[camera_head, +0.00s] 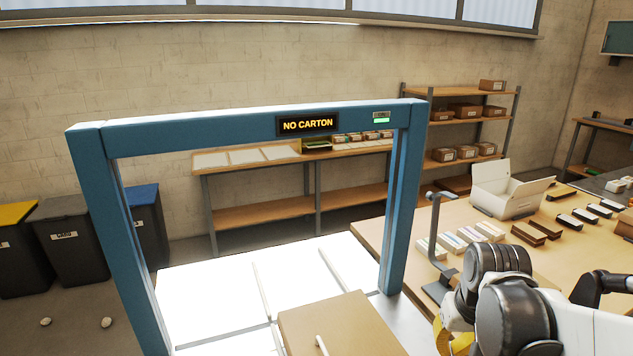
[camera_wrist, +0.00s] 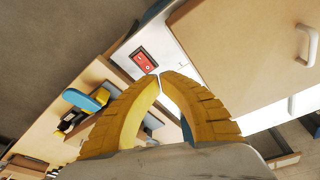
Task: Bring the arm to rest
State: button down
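My gripper (camera_wrist: 157,76) has two yellow ribbed fingers that curve together in the wrist view. Their tips meet or nearly meet, and I see nothing held between them. A white panel with a red switch (camera_wrist: 145,61) shows just beyond the tips; I cannot tell the distance. In the head view, my arm reaches in from the lower right, and the yellow of my gripper (camera_head: 455,338) shows at the bottom edge, partly hidden behind the arm links.
A blue frame (camera_head: 255,130) with a "NO CARTON" display (camera_head: 307,124) stands over a white surface (camera_head: 215,290). The workbench (camera_head: 400,245) at right holds an open white carton (camera_head: 505,190), a grey stand (camera_head: 440,240) and several small packs.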

jog(key=s+a+r+n+t+b, duration=0.1)
jog(key=s+a+r+t, duration=0.3)
jog(key=s+a, duration=0.3)
jog(key=shift+s+a+r+t, duration=0.3)
jog(key=shift+s+a, duration=0.05)
jog(key=shift+s, duration=0.25)
dwell(0.5)
